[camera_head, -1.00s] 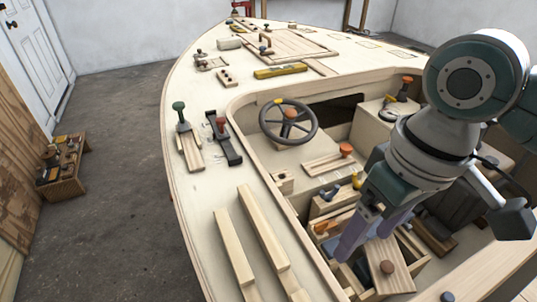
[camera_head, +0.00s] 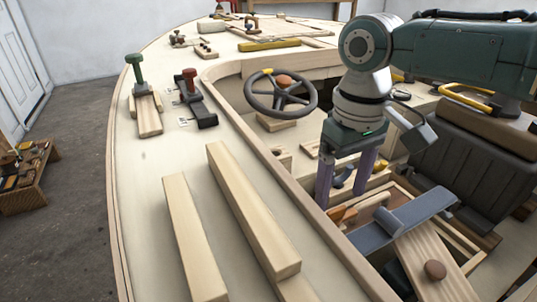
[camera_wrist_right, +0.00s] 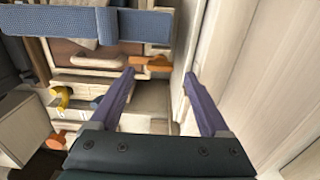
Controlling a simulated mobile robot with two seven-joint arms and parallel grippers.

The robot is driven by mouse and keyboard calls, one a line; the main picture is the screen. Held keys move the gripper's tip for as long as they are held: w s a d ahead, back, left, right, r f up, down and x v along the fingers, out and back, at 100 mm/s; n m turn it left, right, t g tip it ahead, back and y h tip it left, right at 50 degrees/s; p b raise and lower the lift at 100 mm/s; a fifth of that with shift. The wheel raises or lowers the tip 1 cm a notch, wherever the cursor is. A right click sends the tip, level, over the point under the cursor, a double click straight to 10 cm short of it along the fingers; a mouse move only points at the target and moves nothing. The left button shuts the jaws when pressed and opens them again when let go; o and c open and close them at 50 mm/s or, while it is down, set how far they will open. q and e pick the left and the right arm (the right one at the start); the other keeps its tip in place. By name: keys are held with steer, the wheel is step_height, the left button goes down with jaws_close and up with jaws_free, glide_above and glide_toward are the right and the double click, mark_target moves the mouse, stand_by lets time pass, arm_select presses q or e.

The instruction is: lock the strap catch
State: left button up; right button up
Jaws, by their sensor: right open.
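A blue-grey strap (camera_head: 415,218) lies across the open wooden compartment at the lower right of the head view. It also crosses the top of the right wrist view (camera_wrist_right: 60,24). An orange lever-like piece (camera_wrist_right: 152,64) shows near its end in the wrist view, and orange also shows in the head view (camera_head: 342,213). I cannot tell for certain whether this is the catch. My right gripper (camera_head: 341,195) is open, with purple fingers pointing down over the compartment. In the wrist view the gripper (camera_wrist_right: 159,80) has nothing between its fingers, and the orange piece is just beyond them.
A steering wheel (camera_head: 281,92) stands behind. Two wooden bars (camera_head: 247,209) lie on the left deck, with green-handled (camera_head: 136,72) and red-handled (camera_head: 191,84) fixtures farther back. A dark seat (camera_head: 460,160) is at right.

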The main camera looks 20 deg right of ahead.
mark_target(337, 209)
step_height(337, 209, down, 4)
steer(key=shift+r+b, duration=0.15)
steer(key=shift+b, duration=0.4)
steer(key=shift+c, duration=0.2)
jaws_close()
